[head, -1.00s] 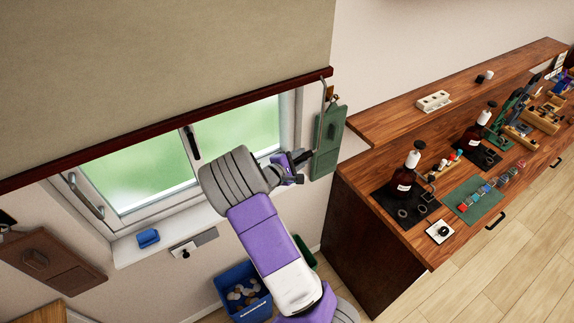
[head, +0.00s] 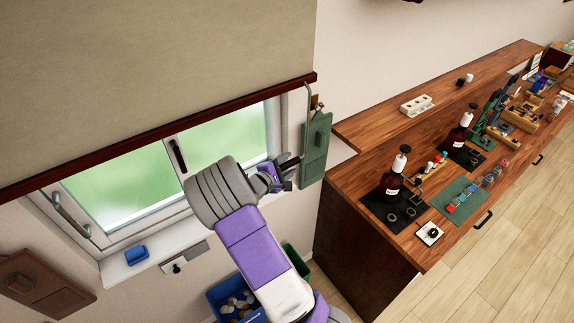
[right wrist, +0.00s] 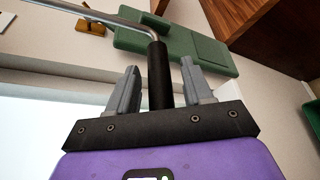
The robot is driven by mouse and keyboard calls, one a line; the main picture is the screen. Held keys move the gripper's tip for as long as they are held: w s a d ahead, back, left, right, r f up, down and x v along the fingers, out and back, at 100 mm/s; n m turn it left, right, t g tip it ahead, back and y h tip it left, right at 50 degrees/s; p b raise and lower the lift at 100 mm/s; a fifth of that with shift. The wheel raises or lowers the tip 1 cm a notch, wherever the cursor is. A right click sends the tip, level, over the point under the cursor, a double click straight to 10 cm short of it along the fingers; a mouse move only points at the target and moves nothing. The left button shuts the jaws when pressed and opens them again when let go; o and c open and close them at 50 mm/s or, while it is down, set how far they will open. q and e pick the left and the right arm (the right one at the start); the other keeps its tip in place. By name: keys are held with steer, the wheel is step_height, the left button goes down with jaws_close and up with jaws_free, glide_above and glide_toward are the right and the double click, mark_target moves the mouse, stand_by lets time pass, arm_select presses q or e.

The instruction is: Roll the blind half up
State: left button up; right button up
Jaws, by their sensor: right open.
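The beige blind (head: 160,70) hangs over the upper window, and its dark red bottom bar (head: 160,136) leaves the lower panes uncovered. A thin grey crank rod (head: 307,110) hangs at the window's right side. In the right wrist view the rod (right wrist: 100,14) bends into an upright black handle (right wrist: 157,75). My right gripper (head: 291,162) is at the window's lower right, beside the green wall plate (head: 316,150). In the right wrist view its two fingers (right wrist: 160,88) are apart, with the black handle appearing between them; contact cannot be told. My left gripper is not in view.
A wooden workbench (head: 370,225) with bottles and tools stands to the right. A blue bin (head: 222,294) stands below, partly behind my right arm. A brown wall plate (head: 45,283) is at left.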

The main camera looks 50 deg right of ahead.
steer(key=v, duration=0.7)
steer(key=shift+a, duration=0.25)
stand_by(0.3)
